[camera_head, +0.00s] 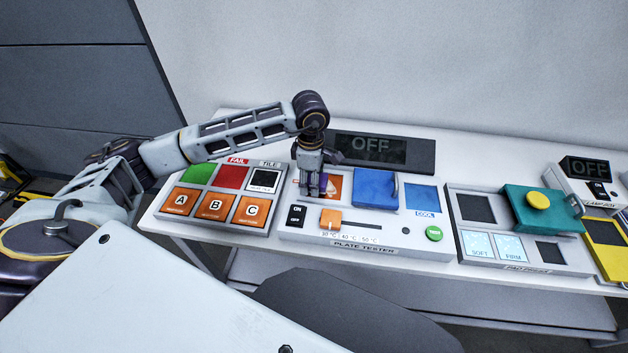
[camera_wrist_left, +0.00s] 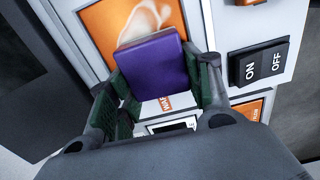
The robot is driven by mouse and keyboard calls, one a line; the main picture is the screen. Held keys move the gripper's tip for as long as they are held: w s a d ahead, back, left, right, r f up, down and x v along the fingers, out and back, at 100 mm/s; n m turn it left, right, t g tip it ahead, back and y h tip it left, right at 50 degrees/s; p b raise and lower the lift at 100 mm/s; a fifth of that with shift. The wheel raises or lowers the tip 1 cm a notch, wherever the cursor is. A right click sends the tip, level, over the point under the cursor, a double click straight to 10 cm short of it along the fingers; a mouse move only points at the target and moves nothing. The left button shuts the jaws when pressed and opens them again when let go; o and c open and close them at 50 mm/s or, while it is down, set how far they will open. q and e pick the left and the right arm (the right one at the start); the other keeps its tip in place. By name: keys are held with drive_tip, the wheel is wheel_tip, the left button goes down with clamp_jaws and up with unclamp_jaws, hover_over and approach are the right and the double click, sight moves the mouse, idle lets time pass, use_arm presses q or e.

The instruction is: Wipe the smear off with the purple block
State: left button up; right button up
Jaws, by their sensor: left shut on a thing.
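My left gripper (camera_head: 314,190) is shut on the purple block (camera_wrist_left: 153,68), which sits between its two fingers in the left wrist view. In the head view the block is mostly hidden behind the fingers. A pale, whitish curved smear (camera_wrist_left: 146,17) shows on the orange plate (camera_wrist_left: 103,28) just beyond the block. The block covers part of this plate in the wrist view; I cannot tell whether it touches it. In the head view the orange plate (camera_head: 335,188) shows right beside the gripper, on the plate tester (camera_head: 300,233). My right gripper is not in view.
A blue lid (camera_head: 374,188) with a handle stands right of the orange plate. An ON/OFF switch (camera_head: 296,215), an orange slider (camera_head: 330,219) and a green button (camera_head: 434,233) are in front. A dark OFF display (camera_head: 385,153) stands behind. The tile panel (camera_head: 268,165) is to the left.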

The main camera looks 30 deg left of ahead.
use_arm(q)
drive_tip(key=shift+s+a+f, duration=0.1)
drive_tip(key=shift+a+f, duration=0.15)
drive_tip(key=shift+a, duration=0.05)
use_arm(e)
drive_tip(key=shift+s, duration=0.25)
use_arm(q)
drive_tip(key=shift+d+r, duration=0.1)
drive_tip(key=shift+d, duration=0.7)
drive_tip(key=shift+w+d, duration=0.4)
drive_tip(key=shift+d, duration=0.1)
drive_tip(key=shift+r, duration=0.1)
use_arm(e)
drive_tip(key=shift+a+f, duration=0.1)
drive_tip(key=shift+f, duration=0.05)
use_arm(q)
drive_tip(key=shift+d, duration=0.1)
use_arm(e)
drive_tip(key=shift+a, duration=0.1)
